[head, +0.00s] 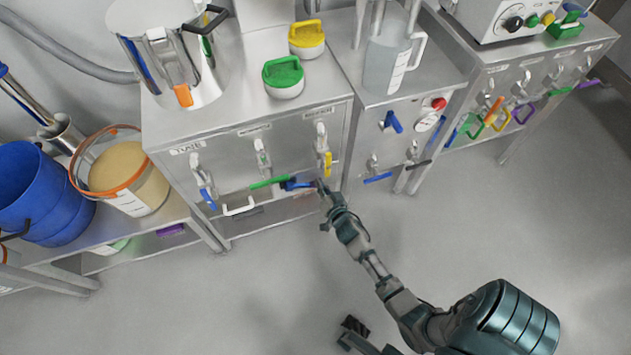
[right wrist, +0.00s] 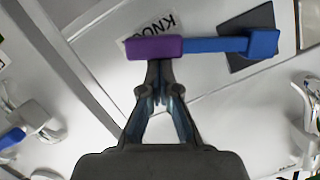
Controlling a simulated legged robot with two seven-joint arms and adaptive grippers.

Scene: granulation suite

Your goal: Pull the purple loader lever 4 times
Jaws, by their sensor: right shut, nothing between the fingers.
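The purple loader lever shows in the right wrist view as a purple grip (right wrist: 154,47) on a blue bar (right wrist: 215,44). The bar runs right to a dark mount on the pale metal panel. In the head view its blue part (head: 293,185) is low on the front of the left cabinet, and the purple end is mostly lost near my fingers. My right gripper (right wrist: 158,72) is shut and empty, with its tips right at the lower edge of the purple grip; whether they touch it I cannot tell. It also shows in the head view (head: 322,187).
A green handle (head: 269,182) and a white handle (head: 238,207) sit left of the lever; a yellow one (head: 328,164) is just above right. A label is partly hidden behind the purple grip. A blue bucket (head: 45,190) stands at left. The floor (head: 240,300) in front is mostly clear.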

